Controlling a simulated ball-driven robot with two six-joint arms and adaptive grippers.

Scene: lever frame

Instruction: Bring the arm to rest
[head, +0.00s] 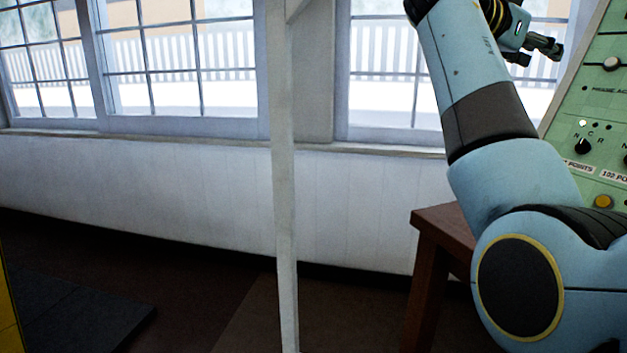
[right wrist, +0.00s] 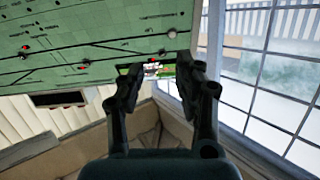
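My right arm comes in from the lower right of the head view, raised and bent. Its gripper (head: 553,47) is at the top right, in front of the window and beside the green panel (head: 608,85). In the right wrist view the two dark fingers of this gripper (right wrist: 160,68) are spread with a gap between them. Nothing is held in the gap; part of the panel edge shows behind it. My left arm and gripper are not in view.
The green panel (right wrist: 90,35) carries track lines, lamps and knobs close to the right fingertips. A brown wooden table (head: 440,222) stands below my right arm. A white post (head: 284,190) rises mid-view before the windows (head: 180,65). A dark mat (head: 75,310) lies at lower left.

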